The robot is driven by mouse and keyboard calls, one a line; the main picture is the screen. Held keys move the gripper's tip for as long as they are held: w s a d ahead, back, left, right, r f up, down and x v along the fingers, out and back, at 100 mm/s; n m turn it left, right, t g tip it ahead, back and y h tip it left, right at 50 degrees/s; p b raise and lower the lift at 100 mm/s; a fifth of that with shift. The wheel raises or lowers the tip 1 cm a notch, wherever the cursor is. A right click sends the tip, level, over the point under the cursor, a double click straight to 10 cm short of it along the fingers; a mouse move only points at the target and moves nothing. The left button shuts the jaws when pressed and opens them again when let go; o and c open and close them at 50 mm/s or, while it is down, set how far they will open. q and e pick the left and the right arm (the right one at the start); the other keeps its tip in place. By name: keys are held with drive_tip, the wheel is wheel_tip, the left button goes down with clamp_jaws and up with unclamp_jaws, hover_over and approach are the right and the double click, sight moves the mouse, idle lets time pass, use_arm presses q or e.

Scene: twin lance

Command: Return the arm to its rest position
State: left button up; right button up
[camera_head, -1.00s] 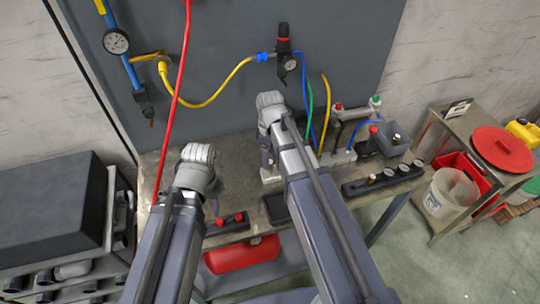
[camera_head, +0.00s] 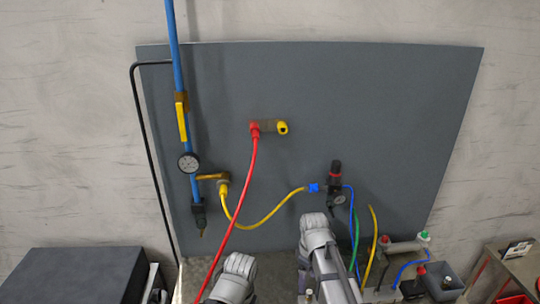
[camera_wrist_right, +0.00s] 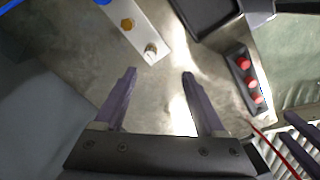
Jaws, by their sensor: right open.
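My right gripper (camera_wrist_right: 158,73) is open in the right wrist view, with nothing between its two purple fingers, above the bench top (camera_wrist_right: 160,100). In the head view my right arm reaches up from the bottom centre, and its wrist hides the fingers. My left arm is just left of it at the bottom edge, and its fingers are hidden there. Purple finger-like parts at the lower right of the right wrist view may belong to my left gripper; their opening is unclear.
A grey panel (camera_head: 400,110) stands behind, with a red hose (camera_head: 235,215), a yellow hose (camera_head: 265,222), a gauge (camera_head: 188,162) and a regulator (camera_head: 335,180). A block with red knobs (camera_wrist_right: 247,74) lies on the bench. A dark box (camera_head: 75,275) is at left.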

use_arm(q)
wheel_tip(320, 180, down, 6)
drive_tip(key=b, duration=0.5)
drive_tip(key=shift+r, duration=0.1)
use_arm(e)
drive_tip(key=s+a+f+m, duration=0.2)
drive_tip(key=s+a+m, duration=0.1)
drive_tip(key=s, duration=0.3)
drive_tip(key=s+a+f+m+h, duration=0.1)
drive_tip(key=s+a+f+m, duration=0.2)
drive_tip(key=s+a, duration=0.3)
drive_tip(key=shift+s+f, duration=0.3)
drive_tip(key=shift+s, duration=0.25)
drive_tip(key=shift+a, duration=0.1)
